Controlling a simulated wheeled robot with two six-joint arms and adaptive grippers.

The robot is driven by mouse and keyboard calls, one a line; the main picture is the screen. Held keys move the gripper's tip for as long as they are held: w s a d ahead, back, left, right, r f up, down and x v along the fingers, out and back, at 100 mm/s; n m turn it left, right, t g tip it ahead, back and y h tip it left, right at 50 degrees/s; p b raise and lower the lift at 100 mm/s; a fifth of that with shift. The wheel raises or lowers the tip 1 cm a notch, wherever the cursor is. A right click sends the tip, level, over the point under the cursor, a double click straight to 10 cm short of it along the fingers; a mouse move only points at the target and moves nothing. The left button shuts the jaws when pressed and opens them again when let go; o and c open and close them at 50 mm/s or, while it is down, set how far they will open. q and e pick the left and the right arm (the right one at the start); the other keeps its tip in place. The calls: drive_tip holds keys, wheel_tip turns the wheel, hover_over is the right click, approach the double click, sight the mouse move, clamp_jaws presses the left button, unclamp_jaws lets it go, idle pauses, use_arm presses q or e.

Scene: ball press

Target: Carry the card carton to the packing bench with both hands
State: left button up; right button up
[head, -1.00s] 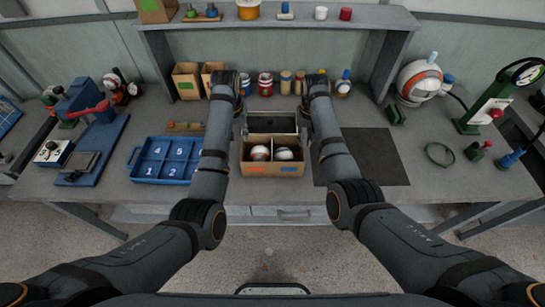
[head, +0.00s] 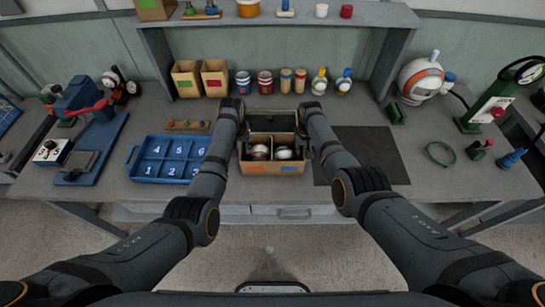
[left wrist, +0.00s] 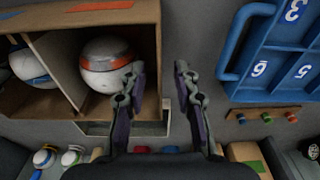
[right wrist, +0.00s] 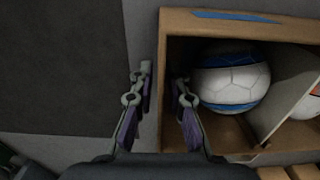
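The card carton (head: 274,169) stands on the bench in front of me, open at the top, with a divider between two balls. The ball in its left half (head: 259,152) is white and orange. The ball in its right half (head: 283,153) is white and blue. My left gripper (left wrist: 158,78) is open, one finger inside the carton and one outside, astride its left wall. My right gripper (right wrist: 160,82) is open, astride the right wall in the same way. I see gaps between the fingers and the walls. The packing bench cannot be told apart by name here.
A blue numbered tray (head: 134,158) lies left of the carton, and a dark mat (head: 372,155) lies right. A grey-framed box (head: 270,116) stands just behind the carton. Small cartons (head: 187,80), cans and bottles line the back. A green press (head: 480,112) stands at the right.

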use_arm(q)
drive_tip(key=c, duration=0.4)
use_arm(e)
clamp_jaws()
use_arm(q)
clamp_jaws()
